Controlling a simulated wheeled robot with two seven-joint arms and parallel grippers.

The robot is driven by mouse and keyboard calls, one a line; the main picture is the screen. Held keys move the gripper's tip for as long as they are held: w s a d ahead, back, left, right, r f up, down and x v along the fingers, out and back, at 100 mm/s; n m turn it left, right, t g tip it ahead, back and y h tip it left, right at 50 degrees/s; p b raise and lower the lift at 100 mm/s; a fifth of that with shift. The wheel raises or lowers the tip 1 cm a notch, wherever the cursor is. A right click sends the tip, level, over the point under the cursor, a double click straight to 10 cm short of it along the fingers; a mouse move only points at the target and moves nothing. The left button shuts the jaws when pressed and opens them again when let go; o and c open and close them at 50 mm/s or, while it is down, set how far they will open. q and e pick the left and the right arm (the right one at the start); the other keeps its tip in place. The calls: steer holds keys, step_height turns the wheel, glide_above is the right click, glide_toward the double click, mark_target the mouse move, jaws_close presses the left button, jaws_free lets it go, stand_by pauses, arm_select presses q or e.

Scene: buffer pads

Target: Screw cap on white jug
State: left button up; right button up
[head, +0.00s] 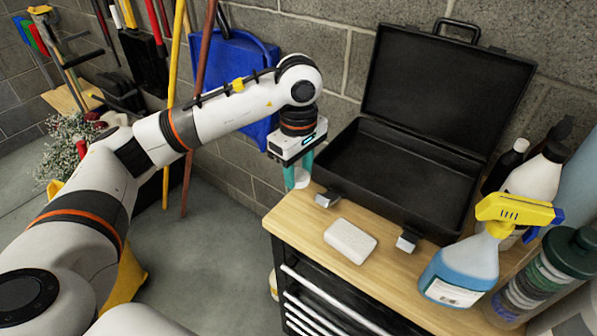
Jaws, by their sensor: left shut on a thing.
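My left gripper (297,174) points down at the back left corner of the wooden worktop. Its teal fingers are shut on a small white thing (302,179), which may be the cap; its shape is partly hidden by the fingers. A white bottle with a black top (533,180) stands at the right, behind the spray bottle; I cannot tell if it is the jug. No open white jug is clearly seen. My right gripper is not in view.
An open black case (395,170) fills the back of the worktop (300,222). A white block (350,241) lies in front of it. A blue spray bottle (465,265) and a dark green-capped bottle (545,275) crowd the right. Long-handled tools and a blue dustpan (240,75) lean against the wall.

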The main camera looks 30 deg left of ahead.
arm_select(q)
steer(key=s+d+f+m, duration=0.2)
steer(key=s+f+m, duration=0.1)
steer(key=s+m, duration=0.2)
steer(key=s+d+f+m, duration=0.2)
steer(key=s+m, duration=0.3)
steer(key=m, duration=0.5)
steer(key=shift+s+d+f, duration=0.35)
steer(key=shift+s+f, duration=0.05)
steer(key=shift+f, duration=0.4)
steer(key=shift+s+d, duration=0.1)
